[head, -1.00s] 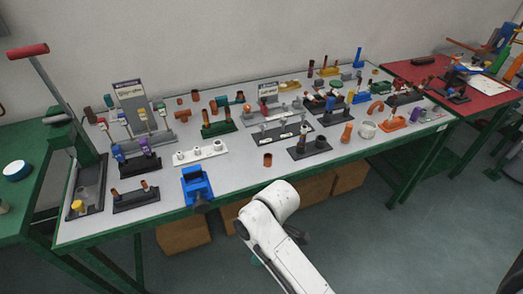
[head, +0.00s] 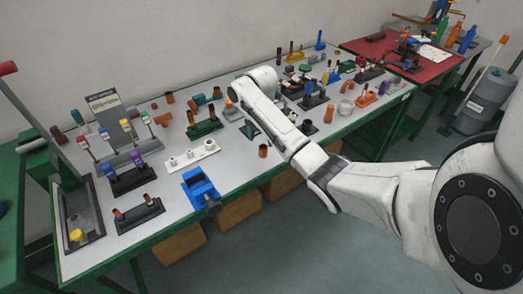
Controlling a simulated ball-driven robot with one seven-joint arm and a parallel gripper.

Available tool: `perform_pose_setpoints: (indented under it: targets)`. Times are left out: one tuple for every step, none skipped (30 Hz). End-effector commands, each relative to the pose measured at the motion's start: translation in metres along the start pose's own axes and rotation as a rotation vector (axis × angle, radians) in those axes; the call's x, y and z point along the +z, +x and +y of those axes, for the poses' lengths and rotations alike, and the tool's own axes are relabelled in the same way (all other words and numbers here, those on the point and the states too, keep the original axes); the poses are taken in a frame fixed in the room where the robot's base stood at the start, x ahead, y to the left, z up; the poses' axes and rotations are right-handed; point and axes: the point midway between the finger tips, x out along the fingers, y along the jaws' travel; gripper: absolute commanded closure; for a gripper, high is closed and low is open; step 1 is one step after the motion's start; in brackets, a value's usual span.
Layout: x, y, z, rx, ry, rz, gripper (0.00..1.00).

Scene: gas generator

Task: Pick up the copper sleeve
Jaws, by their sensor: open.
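A short copper-brown sleeve (head: 263,151) stands upright on the grey table top near its front edge, just left of my white arm. Several other copper-coloured pieces stand or lie on the table, including a loose one (head: 169,97) at the back and another (head: 329,113) right of my arm. I cannot tell for certain which is meant by the task. My arm reaches in from the right over the table. My gripper is not visible; the arm hides the area around its end.
A blue vise (head: 200,188) sits at the front edge. A white holder (head: 190,155), a green rack (head: 205,128) and dark racks with pegs crowd the table (head: 225,165). A red-topped table (head: 390,47) adjoins at the back right. Cardboard boxes (head: 240,207) stand underneath.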

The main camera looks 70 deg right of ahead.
Motion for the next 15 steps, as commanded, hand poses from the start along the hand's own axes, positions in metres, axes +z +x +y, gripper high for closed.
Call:
perform_pose_setpoints:
  targets:
    - [0.0,0.007,0.0,-0.001,0.002,0.001,0.36]
    - [0.0,0.011,-0.001,-0.001,0.002,0.001,0.36]
    - [0.001,0.015,0.0,0.0,0.002,0.0,0.36]
    - [0.001,0.017,0.0,0.001,0.002,-0.001,0.36]
    - [0.001,0.019,0.0,0.001,0.002,-0.001,0.36]
    - [0.001,0.021,0.0,0.001,0.002,-0.001,0.36]
    - [0.001,0.022,0.0,0.001,0.002,-0.001,0.36]
    - [0.001,0.024,0.0,0.001,0.002,-0.001,0.36]
    - [0.002,0.026,0.0,0.001,0.002,-0.001,0.36]
    - [0.002,0.029,0.0,0.0,0.003,-0.001,0.36]
    - [0.003,0.033,-0.001,-0.001,0.004,0.0,0.36]
    - [0.004,0.039,-0.001,-0.001,0.004,0.0,0.36]
    - [0.006,0.043,-0.001,-0.002,0.003,-0.001,0.36]
    - [0.007,0.048,-0.001,-0.002,0.003,-0.001,0.36]
    - [0.008,0.054,-0.002,-0.001,0.004,-0.001,0.36]
